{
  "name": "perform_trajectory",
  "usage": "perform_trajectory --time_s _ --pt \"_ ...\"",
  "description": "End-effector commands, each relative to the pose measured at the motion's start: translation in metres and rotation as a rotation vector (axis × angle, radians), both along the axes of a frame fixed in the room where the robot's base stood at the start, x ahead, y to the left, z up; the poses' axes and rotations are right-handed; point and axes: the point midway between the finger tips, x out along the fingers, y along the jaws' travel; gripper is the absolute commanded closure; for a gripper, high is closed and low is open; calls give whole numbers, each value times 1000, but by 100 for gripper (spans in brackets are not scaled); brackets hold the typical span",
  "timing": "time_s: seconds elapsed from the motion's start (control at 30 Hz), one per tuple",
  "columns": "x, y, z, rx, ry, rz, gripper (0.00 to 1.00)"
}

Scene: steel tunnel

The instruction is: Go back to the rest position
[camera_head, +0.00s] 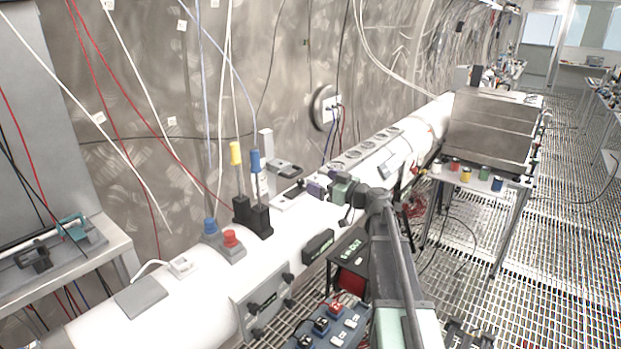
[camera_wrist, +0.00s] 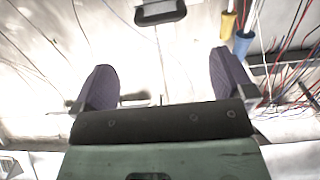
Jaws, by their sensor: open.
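My gripper (camera_wrist: 162,88) is open in the wrist view, with its two dark purple fingers wide apart and nothing between them. In the head view my gripper (camera_head: 316,188) shows small, at the end of my arm, over the white pipe (camera_head: 205,272). A dark handle (camera_wrist: 160,14) on a light mount lies beyond the fingers at the top of the wrist view. In the head view a dark handle (camera_head: 285,168) sits on the pipe just behind my gripper. Whether the fingers touch anything on the pipe cannot be told.
A yellow-topped lever (camera_head: 236,155) and a blue-topped lever (camera_head: 256,162) stand upright left of my gripper. Blue and red buttons (camera_head: 231,240) sit nearer. A power strip (camera_head: 365,150) lies along the pipe. Cables hang from the wall. The grated floor at right is largely open.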

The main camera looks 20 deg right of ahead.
Motion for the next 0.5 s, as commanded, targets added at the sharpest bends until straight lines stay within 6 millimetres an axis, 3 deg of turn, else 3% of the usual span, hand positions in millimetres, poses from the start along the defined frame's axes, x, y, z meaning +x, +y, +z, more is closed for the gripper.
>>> perform_trajectory --time_s 0.5 --pt "-3 -1 0 35 21 4 0"
